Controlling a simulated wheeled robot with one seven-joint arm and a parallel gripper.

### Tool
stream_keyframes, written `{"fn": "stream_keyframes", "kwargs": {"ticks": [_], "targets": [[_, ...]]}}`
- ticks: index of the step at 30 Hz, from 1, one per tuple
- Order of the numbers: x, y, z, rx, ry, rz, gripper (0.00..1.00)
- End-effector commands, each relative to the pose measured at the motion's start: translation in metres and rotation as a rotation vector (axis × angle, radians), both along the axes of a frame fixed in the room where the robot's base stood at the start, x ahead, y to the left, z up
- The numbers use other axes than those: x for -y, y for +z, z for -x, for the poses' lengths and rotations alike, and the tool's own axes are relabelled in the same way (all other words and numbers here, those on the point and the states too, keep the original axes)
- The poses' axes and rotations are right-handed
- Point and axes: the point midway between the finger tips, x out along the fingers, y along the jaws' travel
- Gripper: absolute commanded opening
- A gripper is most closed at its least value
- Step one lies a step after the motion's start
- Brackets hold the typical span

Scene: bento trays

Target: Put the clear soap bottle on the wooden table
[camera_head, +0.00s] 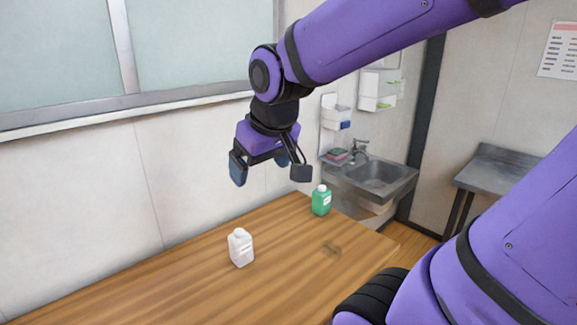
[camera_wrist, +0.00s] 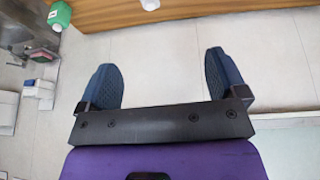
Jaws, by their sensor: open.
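A whitish, see-through soap bottle (camera_head: 240,248) with a label stands upright on the wooden table (camera_head: 180,290). Only a small part of this bottle (camera_wrist: 150,4) shows at the top edge of the wrist view. My gripper (camera_head: 265,171) hangs above the table's back edge, higher than the bottle and apart from it. Its blue-padded fingers are spread with nothing between them, as the wrist view (camera_wrist: 159,65) also shows.
A green bottle (camera_head: 321,201) with a white cap stands near the table's far right corner. A metal sink (camera_head: 375,178) and a steel counter (camera_head: 495,172) are beyond. The wall runs behind the table. The table's front left is clear.

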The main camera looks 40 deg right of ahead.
Motion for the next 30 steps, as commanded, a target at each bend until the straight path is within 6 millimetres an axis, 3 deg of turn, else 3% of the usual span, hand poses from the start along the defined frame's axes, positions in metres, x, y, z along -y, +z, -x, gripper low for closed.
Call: {"fn": "stream_keyframes", "kwargs": {"ticks": [6, 11, 30], "targets": [[-0.010, 0.023, 0.057, 0.037, 0.010, -0.031, 0.91], [-0.012, 0.028, 0.080, 0.045, 0.015, -0.048, 0.91], [-0.012, 0.029, 0.086, 0.045, 0.017, -0.054, 0.91]]}}
